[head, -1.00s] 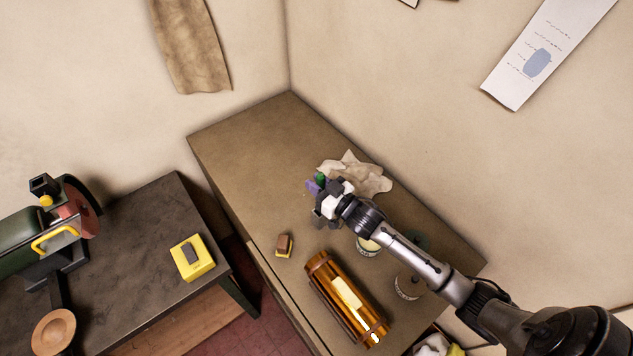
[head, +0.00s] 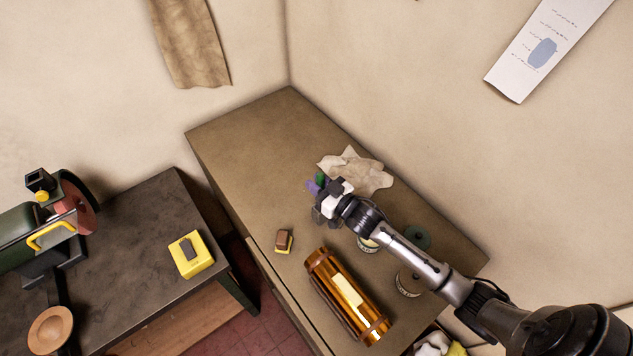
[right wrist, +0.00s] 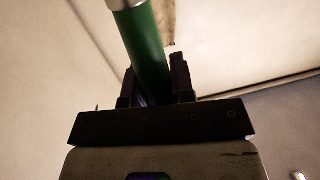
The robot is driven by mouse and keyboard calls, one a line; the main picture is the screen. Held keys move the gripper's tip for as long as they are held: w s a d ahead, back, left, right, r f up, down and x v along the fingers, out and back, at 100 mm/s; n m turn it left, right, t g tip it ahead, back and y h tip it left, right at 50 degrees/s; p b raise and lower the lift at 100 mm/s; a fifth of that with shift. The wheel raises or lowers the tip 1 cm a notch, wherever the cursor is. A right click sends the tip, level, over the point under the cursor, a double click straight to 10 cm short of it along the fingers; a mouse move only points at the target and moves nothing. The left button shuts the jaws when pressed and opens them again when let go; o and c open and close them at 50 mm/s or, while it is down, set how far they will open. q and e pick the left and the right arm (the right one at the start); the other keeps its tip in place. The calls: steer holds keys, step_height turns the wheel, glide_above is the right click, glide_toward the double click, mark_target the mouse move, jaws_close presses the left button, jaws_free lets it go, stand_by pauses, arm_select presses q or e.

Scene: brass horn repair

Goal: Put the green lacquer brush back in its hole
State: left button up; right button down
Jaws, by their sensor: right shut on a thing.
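My right gripper (head: 323,199) is over the brown bench, in front of the crumpled cloth. It is shut on the green lacquer brush (head: 320,178), of which only a small green part shows in the head view. In the right wrist view the brush's green handle (right wrist: 147,45) rises between the two fingers, with a silvery band at the top of the picture. A small purple thing (head: 312,187) shows beside the gripper; I cannot tell what it is. The brush's hole cannot be made out. My left gripper is not in view.
On the bench (head: 255,150) are a crumpled cloth (head: 355,172), a small brown and yellow block (head: 284,241), an amber cylinder (head: 347,297) and round tins (head: 408,284) partly under my right arm. The bench's far left part is clear. A dark table (head: 130,245) stands left.

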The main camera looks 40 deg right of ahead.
steer(key=shift+f+b, duration=0.4)
steer(key=shift+f, duration=0.3)
steer(key=shift+f+b, duration=0.6)
steer(key=shift+f, duration=0.3)
steer(key=shift+f+b, duration=0.5)
steer(key=shift+f, duration=0.65)
steer(key=c, duration=0.9)
jaws_free()
